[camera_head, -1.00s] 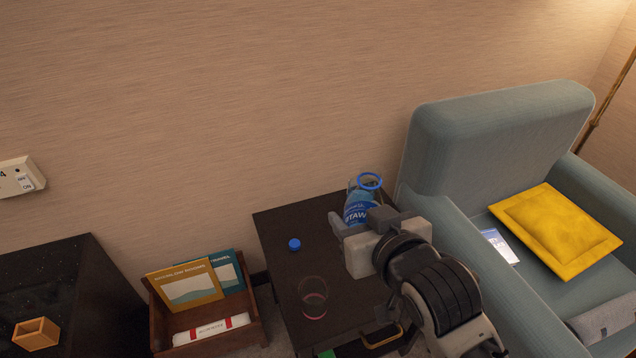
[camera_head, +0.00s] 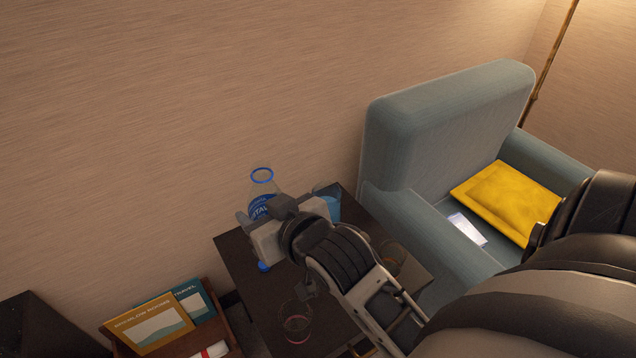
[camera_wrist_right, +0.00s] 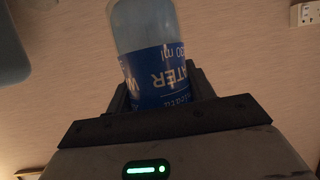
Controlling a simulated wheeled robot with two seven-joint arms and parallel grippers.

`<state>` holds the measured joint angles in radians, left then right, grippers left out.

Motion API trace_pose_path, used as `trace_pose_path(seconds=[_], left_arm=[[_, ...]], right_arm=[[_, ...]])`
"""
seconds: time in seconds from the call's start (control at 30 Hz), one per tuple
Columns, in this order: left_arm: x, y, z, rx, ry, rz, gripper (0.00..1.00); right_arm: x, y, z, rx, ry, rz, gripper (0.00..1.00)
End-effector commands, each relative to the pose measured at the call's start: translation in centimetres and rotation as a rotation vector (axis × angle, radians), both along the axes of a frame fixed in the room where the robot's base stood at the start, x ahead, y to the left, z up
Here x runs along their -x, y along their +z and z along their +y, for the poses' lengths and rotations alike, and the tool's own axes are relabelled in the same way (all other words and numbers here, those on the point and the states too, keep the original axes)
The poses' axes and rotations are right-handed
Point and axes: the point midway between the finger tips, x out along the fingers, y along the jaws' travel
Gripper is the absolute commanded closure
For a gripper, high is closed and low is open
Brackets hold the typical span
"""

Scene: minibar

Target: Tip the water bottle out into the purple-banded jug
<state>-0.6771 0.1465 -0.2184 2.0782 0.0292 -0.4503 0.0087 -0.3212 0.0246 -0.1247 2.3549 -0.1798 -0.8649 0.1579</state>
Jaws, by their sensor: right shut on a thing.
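My right gripper (camera_head: 270,222) is shut on the clear water bottle (camera_head: 262,188), which has a blue label and a blue ring at its open mouth. The bottle is about upright, above the back-left part of the dark table (camera_head: 240,262). In the right wrist view the bottle (camera_wrist_right: 146,28) sits between the fingers, its label lettering upside down. A clear vessel with blue on it (camera_head: 331,205) stands behind my right gripper, partly hidden. I cannot make out a purple band; my arm hides part of the table. My left gripper is not in view.
A blue cap (camera_head: 263,267) lies on the table. A clear glass with a reddish band (camera_head: 296,325) stands near the front, an amber-banded one (camera_head: 392,262) at the right. The armchair (camera_head: 400,140) borders the table's right; a magazine box (camera_head: 222,315) is at left.

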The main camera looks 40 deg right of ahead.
Motion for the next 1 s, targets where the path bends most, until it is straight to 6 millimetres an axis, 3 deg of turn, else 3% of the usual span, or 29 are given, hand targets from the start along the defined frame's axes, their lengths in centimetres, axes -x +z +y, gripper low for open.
trace_pose_path(seconds=[0.3, 0.5, 0.8, 1.0], left_arm=[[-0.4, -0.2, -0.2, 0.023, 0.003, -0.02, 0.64], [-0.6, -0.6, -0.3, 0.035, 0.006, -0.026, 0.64], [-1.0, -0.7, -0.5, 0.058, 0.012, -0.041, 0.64], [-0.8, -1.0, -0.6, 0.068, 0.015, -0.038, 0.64]], right_arm=[[-6.9, -8.9, -4.2, 0.0, -0.055, 0.001, 0.72], [-10.3, -14.4, -7.5, 0.0, -0.1, -0.001, 0.72], [-13.5, -21.9, -11.8, -0.002, -0.171, -0.002, 0.72], [-14.4, -25.5, -13.4, -0.003, -0.208, -0.002, 0.72]])
